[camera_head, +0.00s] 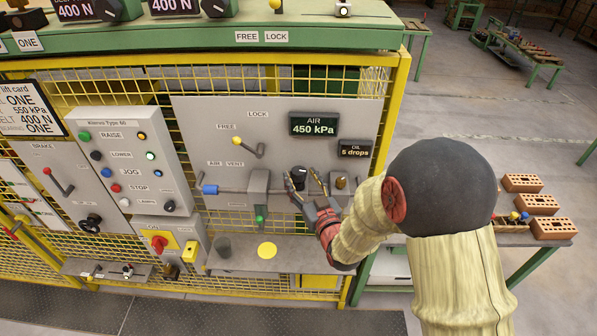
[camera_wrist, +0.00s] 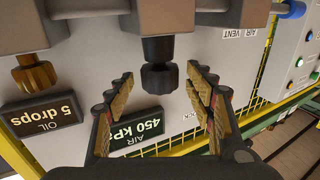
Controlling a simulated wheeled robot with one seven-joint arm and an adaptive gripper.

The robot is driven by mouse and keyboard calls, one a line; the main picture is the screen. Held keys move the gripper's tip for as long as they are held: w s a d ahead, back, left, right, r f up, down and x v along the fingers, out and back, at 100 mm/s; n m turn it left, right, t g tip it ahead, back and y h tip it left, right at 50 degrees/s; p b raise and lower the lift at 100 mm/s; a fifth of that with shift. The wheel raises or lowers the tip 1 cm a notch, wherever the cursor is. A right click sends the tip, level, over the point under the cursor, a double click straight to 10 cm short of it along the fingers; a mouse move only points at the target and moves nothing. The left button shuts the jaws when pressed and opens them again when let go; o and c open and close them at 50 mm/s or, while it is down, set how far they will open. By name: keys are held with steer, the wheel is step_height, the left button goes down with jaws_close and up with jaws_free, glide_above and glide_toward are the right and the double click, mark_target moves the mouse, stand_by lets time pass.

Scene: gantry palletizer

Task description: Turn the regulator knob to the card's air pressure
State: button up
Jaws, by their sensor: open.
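The black regulator knob (camera_head: 299,172) sits on the grey panel below the air display (camera_head: 314,125), which reads 450 kPa. My gripper (camera_head: 305,184) is open at the knob. In the wrist view the knob (camera_wrist: 158,77) lies between the two fingertips (camera_wrist: 160,82), with a visible gap on each side. The air display (camera_wrist: 138,130) appears upside down there, partly covered by a finger. The lift card (camera_head: 33,108) at the far left shows 550 kPa, 400 N and ONE; its left edge is cut off.
The brass oil knob (camera_wrist: 35,74) is beside the regulator, under the oil display (camera_head: 355,150) reading 5 drops. A free/lock lever (camera_head: 247,149), a blue air vent handle (camera_head: 210,190) and a green-tipped valve (camera_head: 260,219) are to the left. Yellow mesh fencing (camera_head: 330,82) surrounds the panel.

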steer(key=shift+x, duration=1.25)
steer(key=shift+c, duration=0.8)
steer(key=c, duration=1)
